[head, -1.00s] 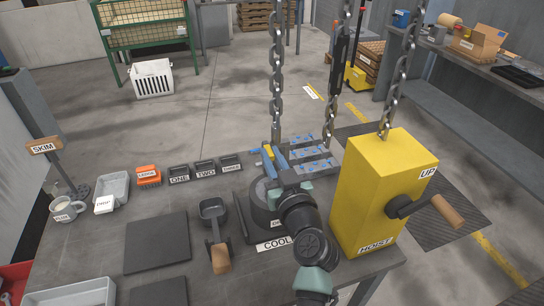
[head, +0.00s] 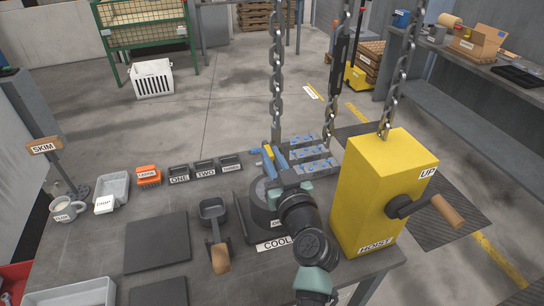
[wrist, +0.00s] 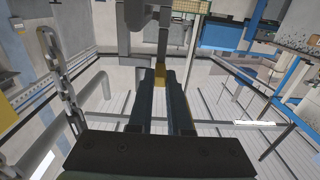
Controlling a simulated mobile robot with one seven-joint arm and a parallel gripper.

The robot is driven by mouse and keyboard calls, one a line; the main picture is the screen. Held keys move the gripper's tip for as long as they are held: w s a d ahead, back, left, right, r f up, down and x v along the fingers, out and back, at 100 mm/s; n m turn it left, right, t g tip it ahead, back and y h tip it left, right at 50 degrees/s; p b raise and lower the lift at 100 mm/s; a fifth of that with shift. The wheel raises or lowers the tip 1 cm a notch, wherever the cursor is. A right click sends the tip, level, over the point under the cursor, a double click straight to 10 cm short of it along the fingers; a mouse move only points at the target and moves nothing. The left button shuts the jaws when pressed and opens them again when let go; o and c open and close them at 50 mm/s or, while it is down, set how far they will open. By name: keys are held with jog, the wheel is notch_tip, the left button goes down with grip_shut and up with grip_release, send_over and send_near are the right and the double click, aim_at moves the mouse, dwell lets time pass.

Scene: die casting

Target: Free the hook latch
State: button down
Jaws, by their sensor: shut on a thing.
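My gripper (head: 272,157) is over the back of the bench, near the hanging chain (head: 276,85). In the wrist view its two dark fingers (wrist: 161,82) point away from the camera and close on a small yellow piece (wrist: 160,72), which looks like the hook latch. The yellow piece also shows in the head view (head: 266,152) at the fingertips. A grey bar (wrist: 163,45) rises just beyond it. The hook itself is mostly hidden by my gripper, and I cannot tell how far the latch is swung.
The yellow hoist box (head: 385,195) with its crank (head: 425,206) stands close right of my arm. A ladle (head: 215,235) and dark plates (head: 157,241) lie left. Small bins (head: 205,168) line the back. Another chain (head: 331,110) hangs behind.

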aim_at(272, 156)
jog(key=shift+r+p, duration=0.9)
jog(key=shift+r, duration=1.05)
jog(key=c, duration=0.9)
grip_release()
jog(key=shift+o, duration=0.3)
jog(key=shift+f, duration=0.1)
